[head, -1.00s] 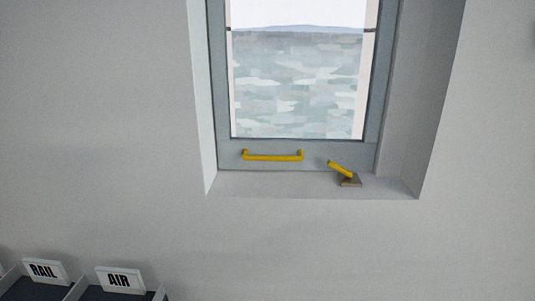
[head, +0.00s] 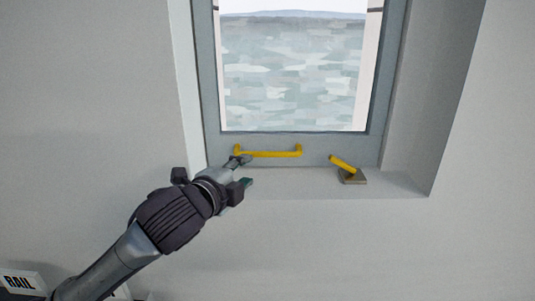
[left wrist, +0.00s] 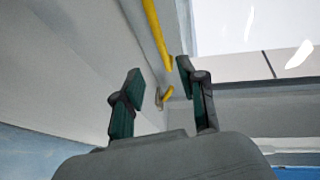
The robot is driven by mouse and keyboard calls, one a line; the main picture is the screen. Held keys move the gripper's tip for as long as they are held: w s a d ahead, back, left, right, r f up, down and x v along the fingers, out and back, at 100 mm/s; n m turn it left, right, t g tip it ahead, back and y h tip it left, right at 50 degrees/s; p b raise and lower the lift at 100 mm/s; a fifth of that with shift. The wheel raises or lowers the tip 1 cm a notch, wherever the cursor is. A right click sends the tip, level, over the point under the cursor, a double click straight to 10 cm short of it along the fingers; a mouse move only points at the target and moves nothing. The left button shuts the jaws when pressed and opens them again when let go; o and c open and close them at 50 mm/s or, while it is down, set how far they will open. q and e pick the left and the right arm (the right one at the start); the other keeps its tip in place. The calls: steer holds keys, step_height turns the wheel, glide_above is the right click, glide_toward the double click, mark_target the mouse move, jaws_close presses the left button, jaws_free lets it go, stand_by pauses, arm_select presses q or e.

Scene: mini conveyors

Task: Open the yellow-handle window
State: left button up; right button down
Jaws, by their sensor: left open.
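The window (head: 215,143) has a grey frame set in a wall recess. A yellow bar handle (head: 270,154) runs along its bottom rail; it also shows in the left wrist view (left wrist: 155,30). A smaller yellow lever (head: 342,163) on a brown-grey base stands on the sill to the right; it shows small in the left wrist view (left wrist: 168,93). My left gripper (head: 244,170) is open, near the left end of the bar handle in the head view. In the left wrist view its two fingers (left wrist: 159,90) are spread, with nothing between their pads. My right gripper is not seen.
The sill (head: 395,187) is bare apart from the lever base. The recess side wall (head: 440,90) stands to the right. The wall below the window is clear.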

mark_target(267, 155)
arm_select(q)
steer(key=p+x, duration=0.3)
steer(key=x, duration=0.9)
steer(key=shift+w+d+r, duration=0.1)
steer(key=shift+w, duration=0.15)
steer(key=shift+w+d, duration=0.25)
steer(key=shift+w, duration=0.35)
steer(key=shift+c, duration=0.3)
jaws_close()
